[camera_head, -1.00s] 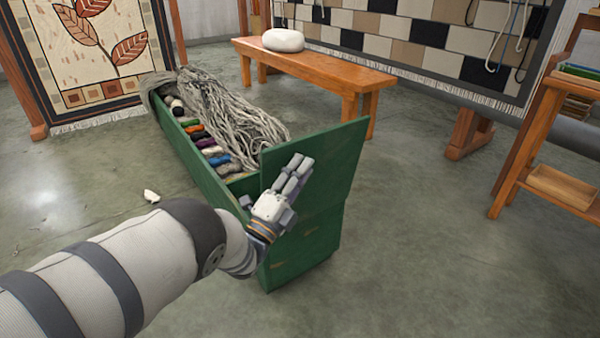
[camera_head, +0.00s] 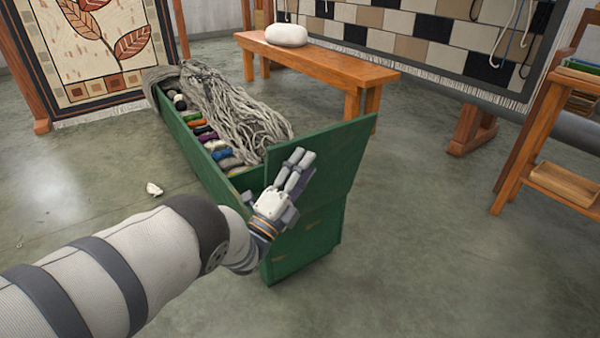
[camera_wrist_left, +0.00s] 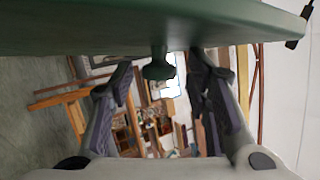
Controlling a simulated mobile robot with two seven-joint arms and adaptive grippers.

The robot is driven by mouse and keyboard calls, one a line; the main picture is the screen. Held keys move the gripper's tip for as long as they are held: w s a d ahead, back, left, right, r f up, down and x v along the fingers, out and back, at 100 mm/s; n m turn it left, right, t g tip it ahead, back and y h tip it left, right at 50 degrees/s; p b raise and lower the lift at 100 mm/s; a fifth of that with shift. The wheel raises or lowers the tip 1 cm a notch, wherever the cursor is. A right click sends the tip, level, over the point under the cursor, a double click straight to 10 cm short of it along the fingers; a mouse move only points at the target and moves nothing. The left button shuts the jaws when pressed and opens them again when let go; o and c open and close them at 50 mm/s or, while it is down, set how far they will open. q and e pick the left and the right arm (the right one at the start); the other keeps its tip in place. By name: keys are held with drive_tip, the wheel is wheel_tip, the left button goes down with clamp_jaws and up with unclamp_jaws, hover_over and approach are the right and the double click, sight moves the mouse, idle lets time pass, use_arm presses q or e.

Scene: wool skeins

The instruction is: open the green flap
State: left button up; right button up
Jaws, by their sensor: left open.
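The green flap (camera_head: 330,150) is a flat board standing at the near end of the long green chest (camera_head: 205,172), above its end wall. It leans outward to the right. My left gripper (camera_head: 297,160) is at the flap's left part, in front of its near face. In the left wrist view the flap's green surface (camera_wrist_left: 150,28) spans the top. A dark green knob (camera_wrist_left: 158,68) sticks out from it between the two spread fingers of my left gripper (camera_wrist_left: 163,85). The fingers look apart from the knob. My right gripper is not in view.
Grey yarn (camera_head: 230,110) and several coloured skeins (camera_head: 205,135) fill the chest. A wooden bench (camera_head: 320,60) bears a white bundle (camera_head: 286,35). A wooden shelf (camera_head: 540,130) stands at the right. The floor (camera_head: 430,230) right of the chest is clear.

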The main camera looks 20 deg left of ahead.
use_arm(q)
drive_tip(key=v, duration=1.2)
